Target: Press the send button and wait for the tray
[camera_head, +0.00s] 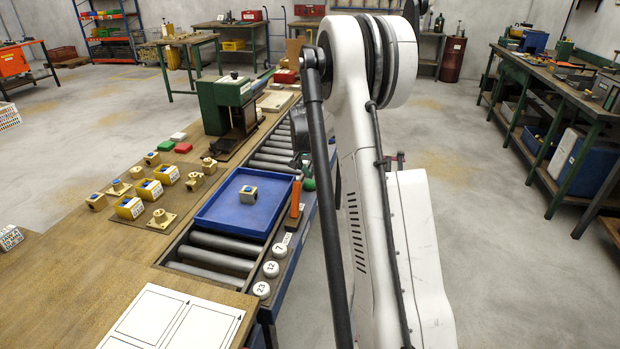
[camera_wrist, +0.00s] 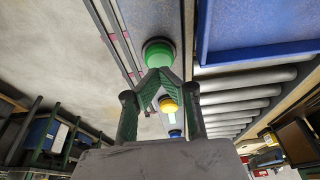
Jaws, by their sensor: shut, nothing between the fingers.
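My gripper (camera_wrist: 160,77) is shut and empty in the wrist view, with its fingertips together at the lower edge of a round green button (camera_wrist: 157,52). I cannot tell whether they touch it. A green piece (camera_head: 309,184), probably this button, shows beside the roller conveyor in the head view. The blue tray (camera_head: 212,221) sits on the rollers and holds a small block with a brass-coloured part (camera_head: 249,194). The tray's edge also shows at the upper right of the wrist view (camera_wrist: 203,35). My arm hides most of the gripper in the head view.
A yellow button (camera_wrist: 168,104) and a blue one (camera_wrist: 175,133) line up with the green button. White numbered discs (camera_head: 271,268) and an orange upright piece (camera_head: 296,198) stand along the conveyor edge. A green machine (camera_head: 222,105) stands beyond the tray. Yellow boxes (camera_head: 129,207) lie left.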

